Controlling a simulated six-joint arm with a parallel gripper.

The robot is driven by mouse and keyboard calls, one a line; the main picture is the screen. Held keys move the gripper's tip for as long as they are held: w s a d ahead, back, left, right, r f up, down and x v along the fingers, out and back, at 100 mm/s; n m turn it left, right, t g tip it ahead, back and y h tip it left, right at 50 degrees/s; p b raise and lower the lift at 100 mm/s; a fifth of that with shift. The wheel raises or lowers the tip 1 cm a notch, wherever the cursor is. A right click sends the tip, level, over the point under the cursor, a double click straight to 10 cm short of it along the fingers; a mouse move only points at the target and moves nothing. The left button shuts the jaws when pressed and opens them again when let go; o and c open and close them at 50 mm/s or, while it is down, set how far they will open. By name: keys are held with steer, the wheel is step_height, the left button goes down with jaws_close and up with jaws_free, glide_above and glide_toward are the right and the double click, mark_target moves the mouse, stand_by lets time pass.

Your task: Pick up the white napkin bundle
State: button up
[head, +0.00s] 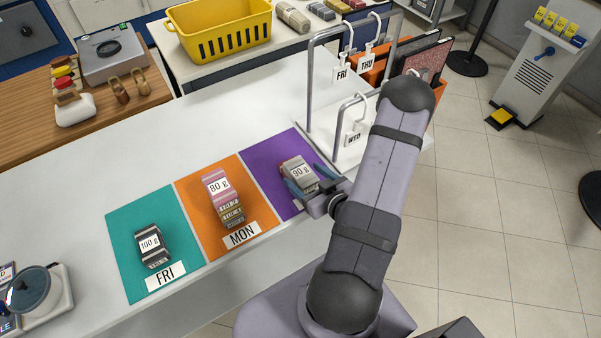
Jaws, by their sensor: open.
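A pale grey-white bundle with a "90 g" label (299,172) lies on the purple mat (262,160), with some pink showing at its left side. It is the palest bundle on the mats; whether it is one bundle or a stack I cannot tell. My gripper (309,181) is open at this bundle's near end, with one blue finger along its left side and the other along its right. Whether the fingers touch it is not clear. My gripper's body hides part of the purple mat's near corner.
An orange MON mat (193,192) holds a striped "80 g" stack (222,195). A teal FRI mat (121,225) holds a dark striped "100 g" bundle (151,246). A metal rail (309,85) with day tags stands behind my arm. A yellow crate (222,40) and more bundles (293,17) are at the back.

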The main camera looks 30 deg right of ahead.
mark_target(302, 173)
steer(key=shift+p+x, duration=0.65)
steer(key=shift+x, duration=1.3)
steer(key=c, duration=1.2)
steer(key=shift+o, duration=0.2)
steer(key=shift+r, duration=0.1)
steer(key=shift+r, duration=0.1)
steer(key=shift+r+b, duration=0.5)
steer(key=shift+r, duration=4.4)
